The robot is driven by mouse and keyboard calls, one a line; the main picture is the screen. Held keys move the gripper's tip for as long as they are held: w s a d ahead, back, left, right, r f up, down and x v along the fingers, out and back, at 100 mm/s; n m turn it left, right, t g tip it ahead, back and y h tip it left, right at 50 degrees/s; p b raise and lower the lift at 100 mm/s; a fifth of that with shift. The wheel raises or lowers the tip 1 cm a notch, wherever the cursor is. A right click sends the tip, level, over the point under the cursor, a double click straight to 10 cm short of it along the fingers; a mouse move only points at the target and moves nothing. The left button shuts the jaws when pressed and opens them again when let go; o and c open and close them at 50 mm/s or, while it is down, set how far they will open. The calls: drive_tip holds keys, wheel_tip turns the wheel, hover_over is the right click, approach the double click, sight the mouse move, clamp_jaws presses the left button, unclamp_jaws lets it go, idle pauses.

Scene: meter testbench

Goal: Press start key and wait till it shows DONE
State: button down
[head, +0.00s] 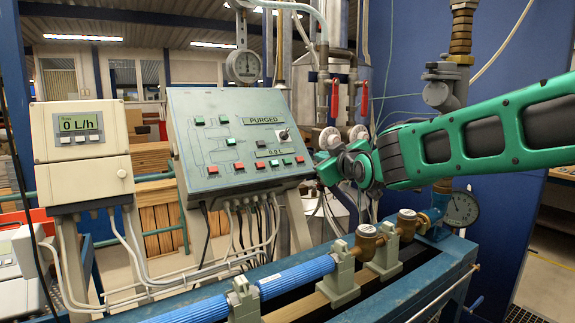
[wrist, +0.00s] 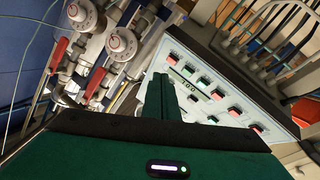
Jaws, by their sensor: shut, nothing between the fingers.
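The sloped control panel (head: 205,140) stands left of my gripper, with green and red keys and a switch knob (head: 283,134). Its upper display (head: 263,120) reads PURGED. Its lower display (head: 269,152) seems to read 0.0 L. Key labels are too small to read, so I cannot tell which is the start key. My gripper (head: 323,168) is shut and empty, just off the panel's right edge. In the wrist view the closed fingers (wrist: 160,93) appear beside the panel face (wrist: 215,80), hiding part of it; no contact with a key is visible.
A cream meter box (head: 82,150) at the left shows 0 L/h. Pipes with red-handled valves (head: 335,98) and round dials (wrist: 122,43) stand behind my gripper. A blue pipe (head: 290,280) with brass meters (head: 367,236) runs along the bench below. Cables hang under the panel.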

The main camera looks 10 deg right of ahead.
drive_tip(key=w+a+r+n+t+y, duration=0.1)
drive_tip(key=w+a+r, duration=0.1)
drive_tip(key=a+r, duration=0.2)
drive_tip(key=shift+r+t, duration=0.25)
drive_tip(key=shift+t, duration=0.15)
drive_tip(key=shift+w+a+f, duration=0.3)
drive_tip(key=shift+w+f, duration=0.7)
drive_tip(key=shift+w+a+f, duration=0.35)
drive_tip(key=shift+w+f, duration=0.65)
drive_tip(key=shift+w, duration=0.05)
drive_tip(key=shift+w+a+f, duration=0.3)
drive_tip(key=shift+w+f, duration=0.7)
drive_tip(key=shift+w+a+f, duration=0.15)
drive_tip(key=shift+w+f, duration=0.3)
idle(0.7)
drive_tip(key=shift+s+r, duration=0.1)
idle(0.3)
drive_tip(key=shift+s+d+r, duration=0.2)
drive_tip(key=shift+s+r, duration=0.25)
drive_tip(key=shift+s+d+r, duration=0.3)
drive_tip(key=shift+s+r, duration=0.55)
drive_tip(key=shift+s, duration=0.05)
drive_tip(key=shift+s+d+r, duration=0.25)
drive_tip(key=shift+s+r, duration=0.55)
drive_tip(key=shift+s, duration=0.1)
